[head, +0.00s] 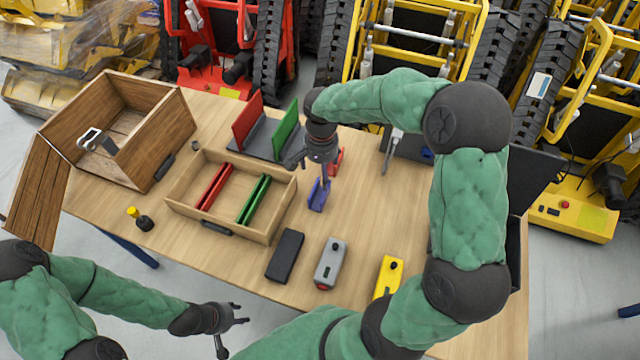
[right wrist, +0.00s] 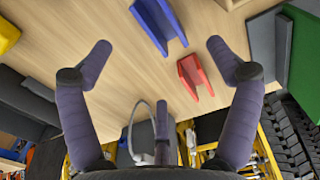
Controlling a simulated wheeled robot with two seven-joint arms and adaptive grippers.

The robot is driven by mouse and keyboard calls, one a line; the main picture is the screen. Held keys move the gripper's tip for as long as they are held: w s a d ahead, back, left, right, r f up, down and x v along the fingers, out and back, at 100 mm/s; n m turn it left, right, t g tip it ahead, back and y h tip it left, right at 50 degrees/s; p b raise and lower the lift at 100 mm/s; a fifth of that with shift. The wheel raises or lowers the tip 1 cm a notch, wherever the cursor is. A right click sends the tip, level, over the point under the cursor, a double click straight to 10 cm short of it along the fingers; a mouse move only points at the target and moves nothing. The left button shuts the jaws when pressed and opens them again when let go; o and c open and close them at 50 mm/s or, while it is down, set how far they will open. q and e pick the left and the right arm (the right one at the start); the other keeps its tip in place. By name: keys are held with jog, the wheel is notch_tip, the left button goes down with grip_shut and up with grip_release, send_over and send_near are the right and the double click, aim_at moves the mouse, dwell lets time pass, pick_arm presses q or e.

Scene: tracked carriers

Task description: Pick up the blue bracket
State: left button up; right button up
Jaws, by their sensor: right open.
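The blue bracket (head: 318,196) is a small U-shaped piece standing on the wooden table. It also shows at the top of the right wrist view (right wrist: 160,22), beyond the fingertips. A similar red bracket (head: 336,160) stands just behind it and shows in the right wrist view (right wrist: 194,78) near the right-hand finger. My right gripper (head: 314,172) is open, empty and pointing down above the table by the blue bracket; its spread fingers show in the right wrist view (right wrist: 159,50). My left gripper (head: 232,328) is open and empty in front of the table.
A wooden tray (head: 180,205) holds red and green plates. A wooden box (head: 170,140) stands at back left. A rack (head: 262,145) with red and green panels is behind. A black block (head: 285,255), grey device (head: 330,262) and yellow device (head: 388,276) lie in front.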

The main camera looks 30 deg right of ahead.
jog(key=b, duration=0.2)
send_near(320, 195)
jog(key=shift+s+a+f, duration=0.15)
jog(key=shift+s+f, duration=0.15)
jog(key=shift+s, duration=0.35)
jog(key=f, duration=0.1)
jog(key=f+b, duration=0.1)
jog(key=f, duration=0.2)
jog(key=shift+s+f+b, duration=0.1)
jog(key=shift+s+b, duration=0.15)
jog(key=shift+b, duration=0.15)
jog(key=shift+f, duration=0.4)
jog(key=c, duration=1.5)
jog(key=shift+r, duration=0.1)
jog(key=shift+c, duration=0.3)
